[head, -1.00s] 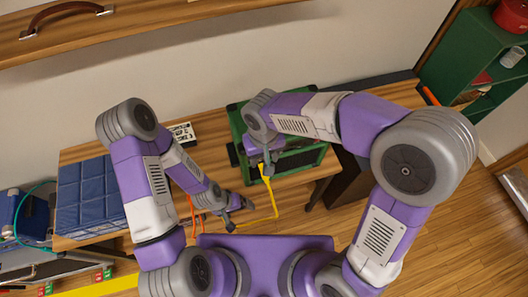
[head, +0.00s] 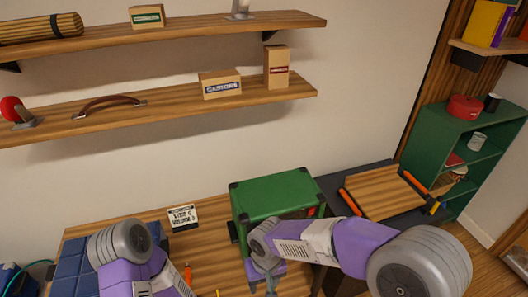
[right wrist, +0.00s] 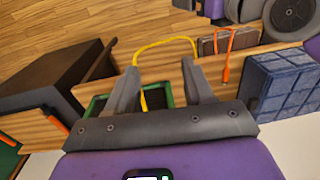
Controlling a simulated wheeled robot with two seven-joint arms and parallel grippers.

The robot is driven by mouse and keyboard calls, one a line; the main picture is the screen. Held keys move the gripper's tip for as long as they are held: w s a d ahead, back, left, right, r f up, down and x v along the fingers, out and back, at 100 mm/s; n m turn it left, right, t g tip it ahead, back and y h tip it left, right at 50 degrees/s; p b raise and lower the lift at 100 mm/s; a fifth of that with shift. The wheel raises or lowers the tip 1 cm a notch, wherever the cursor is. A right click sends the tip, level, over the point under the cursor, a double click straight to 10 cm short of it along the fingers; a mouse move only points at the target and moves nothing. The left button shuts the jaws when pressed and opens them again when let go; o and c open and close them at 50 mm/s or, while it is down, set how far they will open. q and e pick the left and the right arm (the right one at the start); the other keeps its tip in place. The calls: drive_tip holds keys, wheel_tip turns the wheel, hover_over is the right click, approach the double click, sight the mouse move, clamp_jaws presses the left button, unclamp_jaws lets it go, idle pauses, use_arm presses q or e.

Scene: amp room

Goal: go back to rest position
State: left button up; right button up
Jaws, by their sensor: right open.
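My right gripper (right wrist: 160,68) is open and empty in the right wrist view, its two grey fingers well apart. A yellow cable (right wrist: 165,40) loops beyond the fingers, and its lower end shows between them near the green-edged amp (right wrist: 97,103). I cannot tell whether a finger touches the cable. In the head view my right gripper (head: 268,286) hangs at the bottom, in front of the green amp (head: 277,193) on the wooden table. My left arm shows at the lower left of the head view, but its gripper is below the frame.
Blue quilted crates (head: 70,262) and a lettered sign (head: 183,217) stand on the table (head: 207,240). Two wall shelves hold small boxes (head: 220,84). A green cabinet (head: 430,135) stands at the right. An orange cable (right wrist: 227,60) lies beyond my right gripper.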

use_arm(q)
drive_tip(key=f+b, duration=0.1)
drive_tip(key=w+f+b, duration=0.1)
drive_tip(key=f+b, duration=0.2)
drive_tip(key=f, duration=0.1)
drive_tip(key=shift+w+f+b, duration=0.25)
drive_tip(key=shift+w+b, duration=0.05)
drive_tip(key=shift+b, duration=0.1)
use_arm(e)
drive_tip(key=s+d+f+m+y, duration=0.1)
drive_tip(key=s+d+f+m, duration=0.1)
drive_tip(key=f, duration=0.7)
drive_tip(key=s+d+f+m+y, duration=0.1)
drive_tip(key=d+f, duration=0.3)
drive_tip(key=f, duration=0.6)
drive_tip(key=s+d+f+m+y, duration=0.1)
drive_tip(key=s+d+f+m, duration=0.2)
drive_tip(key=f, duration=0.7)
drive_tip(key=shift+d+f+t, duration=0.25)
drive_tip(key=shift+d+t, duration=0.15)
drive_tip(key=shift+d, duration=0.05)
drive_tip(key=shift+c, duration=0.3)
